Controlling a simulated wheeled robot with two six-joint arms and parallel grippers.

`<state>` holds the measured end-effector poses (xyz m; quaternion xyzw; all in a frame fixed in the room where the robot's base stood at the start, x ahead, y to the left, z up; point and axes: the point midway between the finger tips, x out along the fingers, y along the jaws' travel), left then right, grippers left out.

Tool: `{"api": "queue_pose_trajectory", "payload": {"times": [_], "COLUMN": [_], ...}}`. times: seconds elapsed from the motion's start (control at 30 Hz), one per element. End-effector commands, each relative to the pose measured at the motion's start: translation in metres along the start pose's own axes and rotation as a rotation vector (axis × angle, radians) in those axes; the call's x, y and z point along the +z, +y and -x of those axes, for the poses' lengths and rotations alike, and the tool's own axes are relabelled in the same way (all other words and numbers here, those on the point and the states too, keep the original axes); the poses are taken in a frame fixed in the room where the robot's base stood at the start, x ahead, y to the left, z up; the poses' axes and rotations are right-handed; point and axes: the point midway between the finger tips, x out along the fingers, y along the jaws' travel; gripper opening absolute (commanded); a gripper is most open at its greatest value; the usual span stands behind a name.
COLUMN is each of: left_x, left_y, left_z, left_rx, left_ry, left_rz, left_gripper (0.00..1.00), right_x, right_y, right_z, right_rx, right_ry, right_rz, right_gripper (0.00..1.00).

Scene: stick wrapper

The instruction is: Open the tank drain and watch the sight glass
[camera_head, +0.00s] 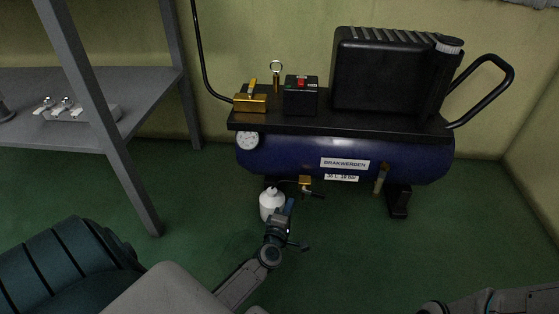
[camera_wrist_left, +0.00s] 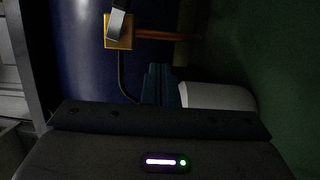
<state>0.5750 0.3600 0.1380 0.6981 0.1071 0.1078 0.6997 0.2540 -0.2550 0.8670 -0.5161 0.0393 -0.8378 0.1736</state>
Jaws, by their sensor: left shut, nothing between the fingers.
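The blue tank (camera_head: 290,160) of a compressor stands on the green floor. A small brass drain valve (camera_head: 305,180) with a dark lever sits under it. In the left wrist view the brass valve (camera_wrist_left: 119,42) shows with a grey lever and an orange-brown rod to its right. An amber tube (camera_head: 380,179), perhaps the sight glass, hangs under the tank's right part; its content is too small to read. My left gripper (camera_head: 289,207) is shut and empty, below the valve and apart from it. Its fingers (camera_wrist_left: 158,83) also show in the left wrist view. My right gripper is out of view.
The compressor carries a black motor cover (camera_head: 385,75), a switch box (camera_head: 301,101) and a round gauge (camera_head: 247,140). A grey shelf (camera_head: 90,90) stands left. The floor right of my gripper is clear.

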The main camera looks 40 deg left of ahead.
Motion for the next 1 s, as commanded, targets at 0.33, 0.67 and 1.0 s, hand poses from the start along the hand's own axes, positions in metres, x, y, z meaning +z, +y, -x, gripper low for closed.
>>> {"api": "queue_pose_trajectory", "payload": {"times": [0.33,0.67,1.0], "left_x": [-0.028,-0.027,-0.012], "left_y": [0.002,0.009,0.077], "left_z": [0.05,0.108,0.094], "left_rx": [-0.005,0.011,0.144], "left_ry": [-0.001,-0.001,-0.001], "left_rz": [-0.001,-0.006,-0.109], "left_gripper": [0.0,0.0,0.0], "right_x": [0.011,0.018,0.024], "right_y": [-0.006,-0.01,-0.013], "right_z": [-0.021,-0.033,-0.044], "right_rx": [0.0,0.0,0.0], "right_ry": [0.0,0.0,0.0], "right_rz": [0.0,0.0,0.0], "right_gripper": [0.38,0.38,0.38]}}
